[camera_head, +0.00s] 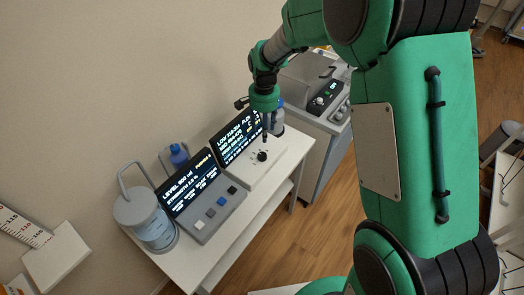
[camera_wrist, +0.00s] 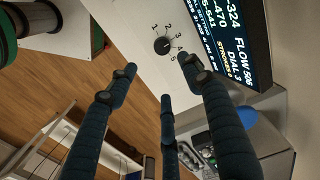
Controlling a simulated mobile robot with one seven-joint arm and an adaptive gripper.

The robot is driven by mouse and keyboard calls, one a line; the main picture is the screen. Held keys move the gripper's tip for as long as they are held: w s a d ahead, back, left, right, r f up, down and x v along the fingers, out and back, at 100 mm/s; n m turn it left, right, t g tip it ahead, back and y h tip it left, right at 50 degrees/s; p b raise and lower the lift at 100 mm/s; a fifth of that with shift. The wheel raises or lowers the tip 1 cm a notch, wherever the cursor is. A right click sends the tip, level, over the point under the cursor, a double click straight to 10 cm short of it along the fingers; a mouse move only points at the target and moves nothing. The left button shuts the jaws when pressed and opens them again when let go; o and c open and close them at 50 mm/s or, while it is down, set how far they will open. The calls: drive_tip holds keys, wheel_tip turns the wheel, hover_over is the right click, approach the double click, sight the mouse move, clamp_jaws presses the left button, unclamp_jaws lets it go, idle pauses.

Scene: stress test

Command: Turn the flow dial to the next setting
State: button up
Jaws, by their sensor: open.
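The flow dial is a small black round knob on a white panel (camera_head: 275,168), just below my gripper (camera_head: 265,137) in the head view. In the wrist view the dial (camera_wrist: 162,45) has the numbers 1 to 5 around one side. The screen (camera_wrist: 232,35) beside it shows "FLOW" and "DIAL 3". I cannot make out the pointer clearly. My gripper (camera_wrist: 160,78) shows three dark fingers, spread apart and empty. Their tips are near the dial, and no finger visibly touches it.
A second console (camera_head: 209,212) with a screen and several buttons stands left on the same white table (camera_head: 240,232). A grey canister (camera_head: 147,222) and a blue-capped bottle (camera_head: 179,155) stand near it. A grey machine (camera_head: 306,82) stands behind on the right.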

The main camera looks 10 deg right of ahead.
sight(262, 155)
drive_tip(key=shift+w+a+f, duration=0.2)
drive_tip(key=shift+w+f, duration=0.2)
drive_tip(key=shift+f, duration=0.35)
drive_tip(key=shift+f, duration=0.15)
wheel_tip(262, 155, down, 14)
drive_tip(key=shift+r+b, duration=0.25)
drive_tip(key=shift+b, duration=0.95)
drive_tip(key=c, duration=1.2)
